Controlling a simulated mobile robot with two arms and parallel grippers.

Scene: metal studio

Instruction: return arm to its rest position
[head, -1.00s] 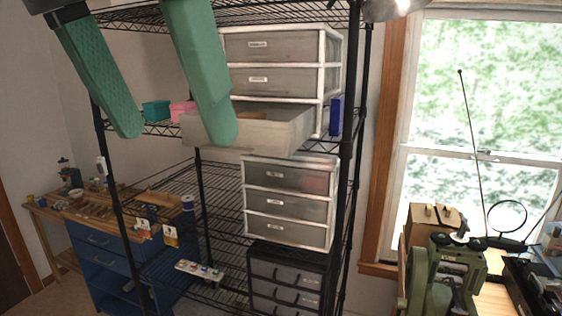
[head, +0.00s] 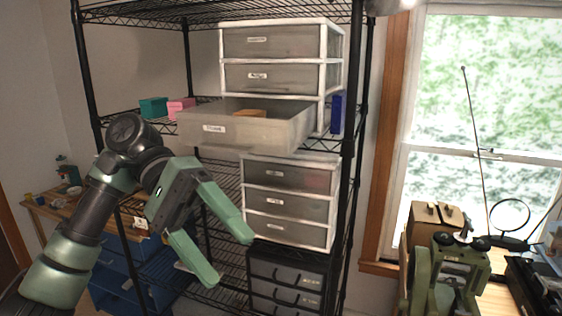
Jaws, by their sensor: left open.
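My left gripper (head: 228,259) is in the lower left of the head view, in front of the wire shelving. Its two green fingers are spread and empty, pointing down and to the right. My left arm comes in from the lower left corner. The fingers are below the pulled-out drawer (head: 240,133) and appear in front of the lower drawer unit's left side. My right gripper is not in view.
The drawer, holding a wooden-coloured item (head: 250,113), sticks out from the upper drawer unit (head: 282,42). Teal (head: 153,107) and pink (head: 181,105) boxes sit left of it. A workbench (head: 48,208) is at left; green equipment (head: 452,270) stands by the window.

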